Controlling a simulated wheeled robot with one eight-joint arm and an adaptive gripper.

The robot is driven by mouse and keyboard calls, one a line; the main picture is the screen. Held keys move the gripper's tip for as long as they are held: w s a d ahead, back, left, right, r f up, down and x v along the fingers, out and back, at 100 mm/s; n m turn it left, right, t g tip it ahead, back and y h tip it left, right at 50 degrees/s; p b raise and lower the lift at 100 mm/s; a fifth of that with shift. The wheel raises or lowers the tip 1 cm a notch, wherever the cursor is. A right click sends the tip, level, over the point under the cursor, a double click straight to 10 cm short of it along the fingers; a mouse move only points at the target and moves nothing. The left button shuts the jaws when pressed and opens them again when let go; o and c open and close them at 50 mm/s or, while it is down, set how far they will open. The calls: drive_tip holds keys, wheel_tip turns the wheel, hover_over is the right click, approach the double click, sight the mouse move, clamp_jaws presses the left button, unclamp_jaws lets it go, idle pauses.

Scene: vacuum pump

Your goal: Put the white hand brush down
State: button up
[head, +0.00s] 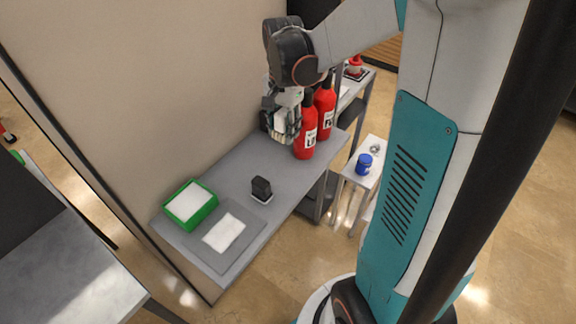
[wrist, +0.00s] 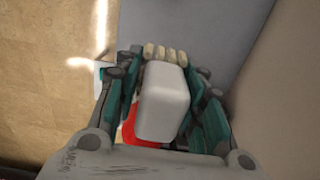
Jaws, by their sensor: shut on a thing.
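The white hand brush (wrist: 163,100) sits between the fingers of my gripper (wrist: 165,90) in the wrist view. Its pale block fills the space between the teal fingers, and a row of cream tufts shows at its far end. In the head view my gripper (head: 284,122) is over the far part of the grey table (head: 215,165), beside the red bottles. The brush is mostly hidden by the fingers there. My gripper is shut on it. I cannot tell exactly how high it is above the table.
Two red bottles (head: 305,135) stand right beside my gripper. A black-handled item (head: 262,189), a green tray (head: 178,217) and a grey mat with a white cloth (head: 224,232) are nearer. A wall runs along the left.

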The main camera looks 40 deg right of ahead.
sight(284, 174)
wheel_tip(284, 174, down, 16)
drive_tip(key=b, duration=0.4)
drive_tip(key=shift+f, duration=0.2)
drive_tip(key=shift+f, duration=0.1)
drive_tip(key=shift+s+f+b, duration=0.15)
drive_tip(key=shift+f+b, duration=0.2)
drive_tip(key=shift+b, duration=0.3)
drive_tip(key=shift+c, duration=0.5)
drive_tip(key=o, duration=1)
drive_tip(key=shift+c, duration=0.2)
drive_tip(key=shift+o, duration=1.2)
drive_tip(key=shift+f, duration=0.1)
wheel_tip(284, 174, up, 13)
drive_tip(key=p, duration=0.4)
